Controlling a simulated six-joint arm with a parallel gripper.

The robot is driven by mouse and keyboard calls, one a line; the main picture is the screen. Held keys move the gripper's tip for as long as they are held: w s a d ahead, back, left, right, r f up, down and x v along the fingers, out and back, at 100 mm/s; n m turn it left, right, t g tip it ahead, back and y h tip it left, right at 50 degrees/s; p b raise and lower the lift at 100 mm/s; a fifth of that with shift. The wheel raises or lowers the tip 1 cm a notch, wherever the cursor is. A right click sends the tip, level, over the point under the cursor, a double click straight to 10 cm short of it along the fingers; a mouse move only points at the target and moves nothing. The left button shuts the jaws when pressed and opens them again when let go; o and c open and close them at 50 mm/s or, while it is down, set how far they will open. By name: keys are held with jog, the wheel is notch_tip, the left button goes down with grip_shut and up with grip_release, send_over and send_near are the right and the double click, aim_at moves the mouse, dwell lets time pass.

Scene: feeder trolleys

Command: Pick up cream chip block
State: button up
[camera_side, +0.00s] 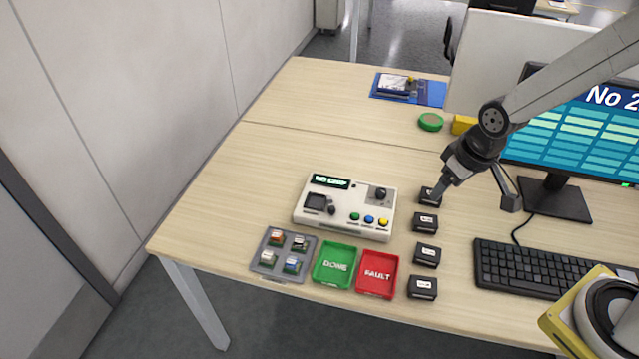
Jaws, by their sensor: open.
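I cannot pick out a cream chip block for certain in the side view. A grey tray (255,266) at the front left of the table holds several small blocks with orange, dark, pale green and blue tops. My gripper (474,196) is open, with its fingers spread wide, at the right of the table. Its left finger overlaps the farthest of the black blocks with pale labels (427,200). I cannot tell whether they touch. No held object is visible between the fingers.
A cream test device (345,231) stands mid-table, behind a green DONE tray (334,278) and a red FAULT tray (377,288). More black blocks (423,288) line up to their right. A keyboard (510,272) and monitor (580,140) stand right. The table's left part is clear.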

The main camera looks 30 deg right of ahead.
jog(key=w+a+f+n, duration=0.2)
jog(key=w+a+f, duration=0.1)
jog(key=w+a, duration=0.45)
jog(key=n+y, duration=0.2)
jog(key=n, duration=0.3)
send_over(268, 254)
jog(key=s+d, duration=0.1)
jog(key=s, duration=0.1)
jog(key=shift+t, duration=0.3)
jog(key=shift+w+d+f, duration=0.1)
jog(key=shift+f, duration=4)
jog(key=shift+w+d+f, duration=0.1)
jog(key=shift+f, duration=4)
jog(key=shift+f, duration=0.1)
jog(key=shift+a+x, duration=0.1)
jog(key=shift+x, duration=1.15)
jog(key=shift+a+x, duration=0.15)
jog(key=shift+x, duration=1.1)
jog(key=shift+s, duration=0.1)
grip_shut()
